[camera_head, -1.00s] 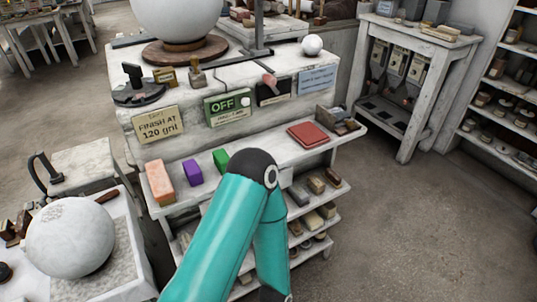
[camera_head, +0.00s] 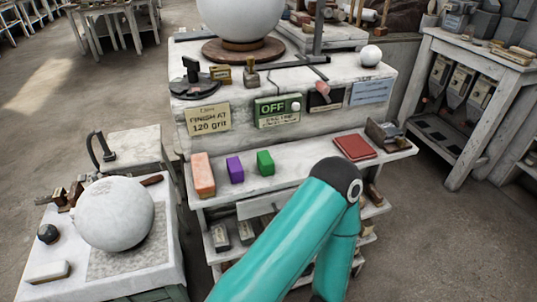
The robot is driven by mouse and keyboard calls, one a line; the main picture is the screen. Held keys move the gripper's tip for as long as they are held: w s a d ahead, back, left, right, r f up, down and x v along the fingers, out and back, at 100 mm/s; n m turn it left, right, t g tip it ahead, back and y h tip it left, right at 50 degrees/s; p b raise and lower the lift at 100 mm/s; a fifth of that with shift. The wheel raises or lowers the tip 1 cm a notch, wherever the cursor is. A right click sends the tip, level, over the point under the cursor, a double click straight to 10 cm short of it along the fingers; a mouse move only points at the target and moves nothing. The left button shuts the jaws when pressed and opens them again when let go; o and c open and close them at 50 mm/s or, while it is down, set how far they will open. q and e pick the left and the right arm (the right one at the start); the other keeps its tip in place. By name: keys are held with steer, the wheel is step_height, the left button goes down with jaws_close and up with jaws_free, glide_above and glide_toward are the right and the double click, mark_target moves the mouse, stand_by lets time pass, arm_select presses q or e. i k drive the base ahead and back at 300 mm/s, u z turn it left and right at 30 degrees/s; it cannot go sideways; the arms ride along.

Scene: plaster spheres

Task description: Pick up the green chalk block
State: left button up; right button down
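The green chalk block (camera_head: 265,162) stands on the narrow white shelf (camera_head: 293,168) at the front of the plaster bench. A purple block (camera_head: 235,169) and a taller orange block (camera_head: 203,175) stand in a row to its left. A teal arm of mine comes in from the bottom of the view, and its elbow is to the right of and in front of the green block, apart from it in the picture. Neither gripper shows in the view. Nothing covers the green block.
A red flat pad (camera_head: 354,147) lies on the shelf's right part, beside a small box of tools (camera_head: 387,134). A white sphere (camera_head: 115,213) rests on a stand at the left. A signed panel with an OFF switch (camera_head: 273,107) rises behind the shelf. Lower shelves hold small blocks.

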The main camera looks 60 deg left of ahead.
mark_target(265, 163)
steer(key=z, duration=0.05)
steer(key=i, duration=1.35)
steer(key=u, duration=4.85)
steer(key=k, duration=0.15)
steer(key=z, duration=2.2)
steer(key=k, duration=0.55)
steer(key=u, duration=0.25)
steer(key=i, duration=0.6)
steer(key=z, duration=0.1)
